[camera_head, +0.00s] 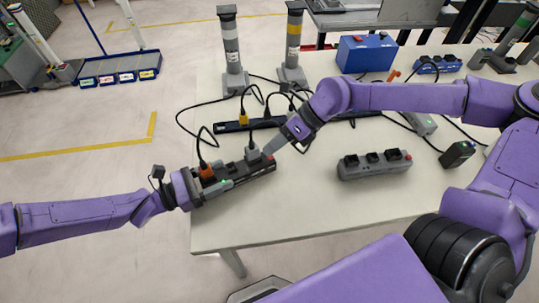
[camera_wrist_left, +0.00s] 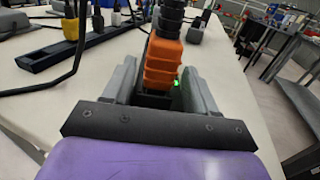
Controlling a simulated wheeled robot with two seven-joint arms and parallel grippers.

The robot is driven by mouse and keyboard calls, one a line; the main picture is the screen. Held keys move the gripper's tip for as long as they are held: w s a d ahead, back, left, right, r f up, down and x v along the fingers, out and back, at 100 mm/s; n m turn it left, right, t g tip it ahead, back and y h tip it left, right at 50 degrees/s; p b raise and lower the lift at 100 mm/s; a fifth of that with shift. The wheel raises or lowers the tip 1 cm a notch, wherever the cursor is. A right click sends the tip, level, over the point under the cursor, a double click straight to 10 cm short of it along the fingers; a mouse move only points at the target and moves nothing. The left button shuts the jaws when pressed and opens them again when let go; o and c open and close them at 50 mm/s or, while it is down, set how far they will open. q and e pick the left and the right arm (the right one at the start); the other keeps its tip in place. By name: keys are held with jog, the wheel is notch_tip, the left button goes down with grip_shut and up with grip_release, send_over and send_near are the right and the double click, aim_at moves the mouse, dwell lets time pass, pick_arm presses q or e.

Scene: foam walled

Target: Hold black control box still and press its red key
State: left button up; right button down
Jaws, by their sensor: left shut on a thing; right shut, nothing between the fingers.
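The black control box (camera_head: 250,172) is a long strip near the left edge of the table. An orange plug (camera_head: 206,173) and a grey plug (camera_head: 253,156) sit in it. Its red key (camera_head: 271,158) is at the right end. My left gripper (camera_head: 212,188) is shut on the box's left end. The left wrist view shows the box end (camera_wrist_left: 152,99) between the grey fingers, behind it the orange plug (camera_wrist_left: 163,62) and a small green light. My right gripper (camera_head: 273,148) is shut and empty, its tips close above the red key; whether they touch it I cannot tell.
A grey strip (camera_head: 374,168) with black sockets lies to the right on the white table (camera_head: 300,215). A long dark strip (camera_head: 240,126) with cables lies behind the box. Two posts (camera_head: 231,50) and a blue case (camera_head: 366,54) stand farther back. The table front is clear.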

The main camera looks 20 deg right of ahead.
jog(key=shift+f, duration=0.3)
jog(key=shift+f, duration=0.45)
dwell(0.7)
jog(key=shift+r, duration=0.9)
jog(key=shift+r, duration=0.1)
jog(key=shift+r, duration=2.4)
pick_arm(q)
jog(key=o, duration=1.3)
